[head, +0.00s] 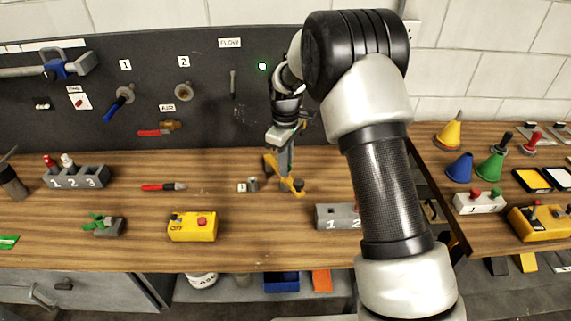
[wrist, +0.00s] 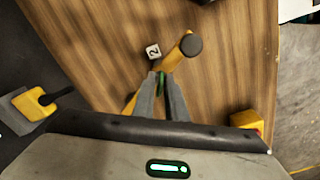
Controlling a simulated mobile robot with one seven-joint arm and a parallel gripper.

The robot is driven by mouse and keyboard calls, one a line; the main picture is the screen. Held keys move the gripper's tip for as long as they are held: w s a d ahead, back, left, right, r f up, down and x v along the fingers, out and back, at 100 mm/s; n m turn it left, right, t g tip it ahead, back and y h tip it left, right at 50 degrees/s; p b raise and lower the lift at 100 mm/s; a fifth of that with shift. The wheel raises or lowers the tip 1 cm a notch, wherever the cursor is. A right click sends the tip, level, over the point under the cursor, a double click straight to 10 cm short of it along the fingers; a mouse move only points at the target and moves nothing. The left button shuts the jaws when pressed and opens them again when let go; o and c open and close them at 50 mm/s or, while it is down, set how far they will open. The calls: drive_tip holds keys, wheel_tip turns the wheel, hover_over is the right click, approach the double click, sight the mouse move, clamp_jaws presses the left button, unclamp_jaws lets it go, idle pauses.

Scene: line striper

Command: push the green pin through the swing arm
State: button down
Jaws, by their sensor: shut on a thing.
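The yellow swing arm (head: 292,186) stands on the wooden bench in the head view, just below my gripper. In the wrist view the yellow arm (wrist: 173,58) runs diagonally past my fingertips and ends in a dark round cap (wrist: 191,45). My gripper (wrist: 160,80) is shut on a small green piece, the green pin (wrist: 161,82), which shows between the fingers. In the head view my gripper (head: 284,172) points down at the swing arm. The fingers hide most of the pin, and I cannot tell how far it sits in the arm.
A small grey cylinder (head: 253,184) stands left of the swing arm. A grey numbered block (head: 335,216) lies in front, partly behind my arm. A yellow switch box (head: 193,227) and a red-handled tool (head: 164,187) are to the left. The bench between them is clear.

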drive_tip(key=shift+f, duration=0.3)
drive_tip(key=c, duration=1.4)
unclamp_jaws()
drive_tip(key=shift+r, duration=0.1)
drive_tip(key=shift+r+p, duration=2.05)
drive_tip(key=shift+r, duration=1.4)
drive_tip(key=shift+r, duration=0.1)
